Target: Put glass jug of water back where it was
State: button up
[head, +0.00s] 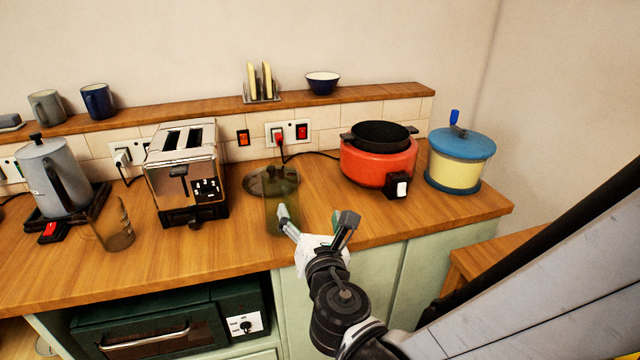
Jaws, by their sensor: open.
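A small clear glass vessel (113,228), which looks like the glass jug, stands upright on the wooden counter (225,250) between the grey kettle and the toaster. Its water level is hard to make out. A greenish see-through glass container (275,208) stands upright near the counter's front edge, in front of a dark glass lid (258,182). My gripper (316,218) is open at the front edge. Its left finger overlaps the greenish container's lower right side in the head view; I cannot tell whether they touch. Nothing shows between the fingers.
A toaster (187,170) stands left of the greenish container, and a grey kettle (52,175) is far left. A red cooker (375,165) and a blue-and-yellow pot (460,160) stand right. A shelf (215,112) runs behind. Counter is clear between toaster and greenish container.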

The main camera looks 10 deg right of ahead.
jog(key=s+d+m+g+h, duration=0.2)
jog(key=d+m+g, duration=0.1)
jog(key=d+m, duration=0.55)
jog(key=s+d+m+g+h, duration=0.25)
jog(key=d+m, duration=0.25)
jog(key=m, duration=0.6)
jog(key=s+f+m+g+y, duration=0.1)
jog(key=s+m+g+y, duration=0.3)
jog(key=s+m, duration=0.7)
jog(key=m, duration=0.2)
jog(key=shift+s+m+g, duration=0.35)
jog(key=shift+s, duration=0.05)
